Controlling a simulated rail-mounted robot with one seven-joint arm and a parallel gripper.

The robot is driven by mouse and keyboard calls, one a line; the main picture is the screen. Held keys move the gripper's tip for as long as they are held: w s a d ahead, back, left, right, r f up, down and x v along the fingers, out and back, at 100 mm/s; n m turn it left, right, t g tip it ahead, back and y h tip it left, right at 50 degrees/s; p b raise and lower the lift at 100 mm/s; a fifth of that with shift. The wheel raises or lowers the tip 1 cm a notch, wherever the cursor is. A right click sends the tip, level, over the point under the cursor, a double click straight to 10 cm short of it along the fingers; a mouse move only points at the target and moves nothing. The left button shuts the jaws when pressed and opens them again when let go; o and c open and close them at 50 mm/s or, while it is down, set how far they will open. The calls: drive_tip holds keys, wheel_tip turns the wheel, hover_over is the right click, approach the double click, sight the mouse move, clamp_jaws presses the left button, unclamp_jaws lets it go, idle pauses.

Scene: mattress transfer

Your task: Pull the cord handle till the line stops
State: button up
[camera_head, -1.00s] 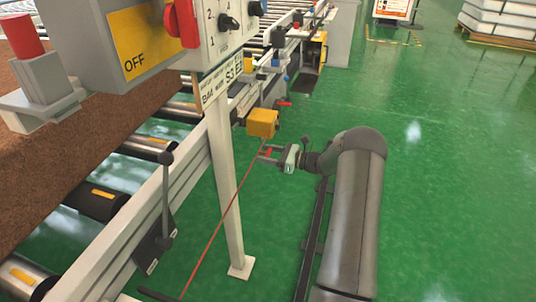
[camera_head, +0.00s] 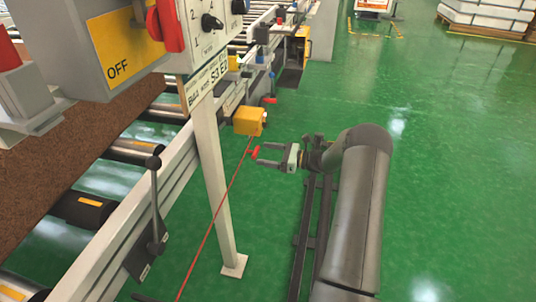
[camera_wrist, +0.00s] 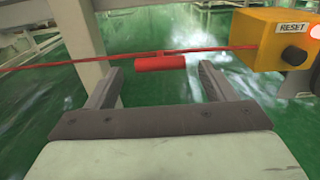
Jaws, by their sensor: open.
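The red cord handle (camera_head: 253,153) hangs on a thin red cord (camera_head: 219,210) beside the yellow box. My gripper (camera_head: 259,155) is open and empty, its fingers pointing left at the handle. In the wrist view the handle (camera_wrist: 160,63) is a short red cylinder just beyond and between the spread fingertips (camera_wrist: 160,72); I see no contact. The cord (camera_wrist: 60,62) runs across the view to the yellow box (camera_wrist: 257,40), which is marked RESET and has a dark button. A reddish lamp (camera_wrist: 315,33) glows at its right edge.
A lever (camera_head: 155,205) and a roller conveyor (camera_head: 130,148) lie to the left. Green floor (camera_head: 450,170) is open on the right.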

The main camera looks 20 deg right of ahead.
drive_tip(key=p+v, duration=0.2)
drive_tip(key=v, duration=1.5)
drive_tip(key=shift+s, duration=0.15)
